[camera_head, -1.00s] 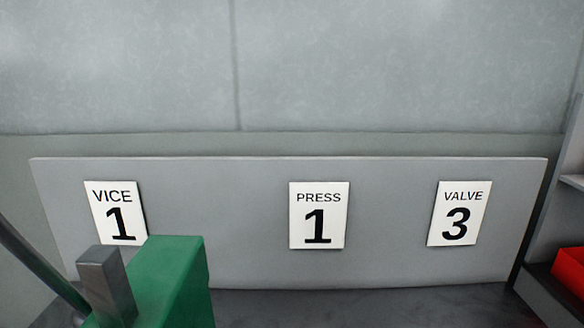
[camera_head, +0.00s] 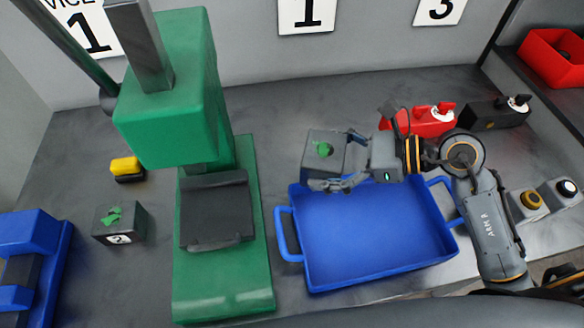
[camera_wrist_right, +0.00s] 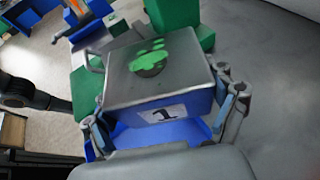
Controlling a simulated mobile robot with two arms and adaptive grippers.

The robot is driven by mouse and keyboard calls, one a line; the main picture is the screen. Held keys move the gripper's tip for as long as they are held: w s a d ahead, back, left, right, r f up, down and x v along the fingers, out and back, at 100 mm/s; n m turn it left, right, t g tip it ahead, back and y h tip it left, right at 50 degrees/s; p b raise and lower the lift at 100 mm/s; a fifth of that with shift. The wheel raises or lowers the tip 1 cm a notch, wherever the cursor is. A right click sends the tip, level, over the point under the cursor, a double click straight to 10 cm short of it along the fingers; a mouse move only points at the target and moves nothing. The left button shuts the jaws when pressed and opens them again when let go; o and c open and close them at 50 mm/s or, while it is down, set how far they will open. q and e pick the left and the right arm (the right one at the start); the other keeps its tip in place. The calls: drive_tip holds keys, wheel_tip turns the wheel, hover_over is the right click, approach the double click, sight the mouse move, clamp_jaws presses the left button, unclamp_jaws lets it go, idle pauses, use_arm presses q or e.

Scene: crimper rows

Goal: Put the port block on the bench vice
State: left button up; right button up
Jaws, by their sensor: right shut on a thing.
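My right gripper (camera_head: 345,161) is shut on a grey block with a green mark on top (camera_head: 318,143), taken to be the port block. It holds the block above the back left part of the blue tray. In the right wrist view the block (camera_wrist_right: 160,75) sits between the fingers and carries a label reading 1. A similar grey block labelled 2 (camera_head: 119,222) rests on the bench left of the green press. The blue bench vice (camera_head: 30,240) is at the far left, partly cut off by the picture edge. My left gripper is not in view.
The tall green press (camera_head: 222,285) stands between vice and blue tray (camera_head: 375,240). A small yellow-topped part (camera_head: 126,168) lies behind block 2. Red (camera_head: 420,122) and black (camera_head: 495,112) blocks with knobs lie at the back right. Sign plates are on the back panel.

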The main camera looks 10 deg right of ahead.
sight(319, 140)
drive_tip(key=w+f+p, duration=0.1)
drive_tip(key=w+f, duration=0.1)
drive_tip(key=w, duration=0.2)
drive_tip(key=w+f+p, duration=0.1)
drive_tip(key=w+f, duration=0.2)
drive_tip(key=w, duration=0.1)
drive_tip(key=w+d+f+p, duration=0.1)
drive_tip(key=w+f+p, duration=0.1)
drive_tip(key=w+f, duration=0.1)
drive_tip(key=shift+w+f, duration=0.15)
drive_tip(key=shift+w, duration=0.75)
drive_tip(key=shift+w+a+f, duration=0.1)
drive_tip(key=shift+w+f, duration=0.3)
drive_tip(key=shift+f, duration=0.15)
drive_tip(key=shift+f+p, duration=0.75)
drive_tip(key=shift+f, duration=0.7)
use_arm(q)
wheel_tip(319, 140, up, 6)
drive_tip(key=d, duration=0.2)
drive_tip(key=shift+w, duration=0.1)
